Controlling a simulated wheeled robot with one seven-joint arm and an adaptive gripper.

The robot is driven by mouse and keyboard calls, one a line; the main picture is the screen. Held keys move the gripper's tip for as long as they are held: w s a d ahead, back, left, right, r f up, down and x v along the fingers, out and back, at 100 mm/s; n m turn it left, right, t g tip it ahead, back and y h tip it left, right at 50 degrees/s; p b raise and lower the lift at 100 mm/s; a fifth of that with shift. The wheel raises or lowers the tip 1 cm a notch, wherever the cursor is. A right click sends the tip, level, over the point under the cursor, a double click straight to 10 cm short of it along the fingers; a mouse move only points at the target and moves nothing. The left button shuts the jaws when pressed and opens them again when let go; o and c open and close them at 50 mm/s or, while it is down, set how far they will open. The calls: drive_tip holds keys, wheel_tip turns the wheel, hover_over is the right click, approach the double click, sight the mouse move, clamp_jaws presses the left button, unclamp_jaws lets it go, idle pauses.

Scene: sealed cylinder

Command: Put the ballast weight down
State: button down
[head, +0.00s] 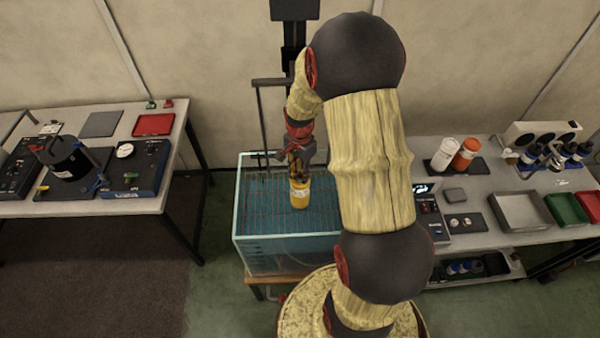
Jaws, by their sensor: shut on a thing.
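My gripper (298,170) points down over the glass water tank (238,222), in the middle of the head view. It is shut on a yellow cylinder (300,195) with a pale label, seemingly the ballast weight. The cylinder hangs upright over or inside the tank. I cannot tell from this angle whether its lower end touches the water or the grid of thin rods in the tank. The top of the cylinder is partly hidden by my gripper's fingers. My arm hides the tank's right side.
The left table (120,205) bears a dark cylinder (68,160), control boxes, a red tray (153,124) and a grey mat (101,124). The right bench holds a white bottle (444,153), an orange bottle (466,153), a grey tray (522,222) and a green tray (566,210). A dark post stands behind the tank.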

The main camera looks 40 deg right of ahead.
sight(300, 175)
drive_tip(key=c, duration=1.6)
unclamp_jaws()
drive_tip(key=shift+o, duration=0.2)
wheel_tip(300, 175, up, 12)
drive_tip(key=s+a+r+n+t, duration=0.25)
drive_tip(key=a+r+n, duration=0.35)
drive_tip(key=a+r, duration=0.45)
drive_tip(key=s+a+r+n+t, duration=0.3)
drive_tip(key=s+a+r+n, duration=0.4)
drive_tip(key=s+a+n, duration=0.3)
drive_tip(key=s+a, duration=0.1)
drive_tip(key=s, duration=0.2)
drive_tip(key=shift+a, duration=0.15)
drive_tip(key=shift+r, duration=0.1)
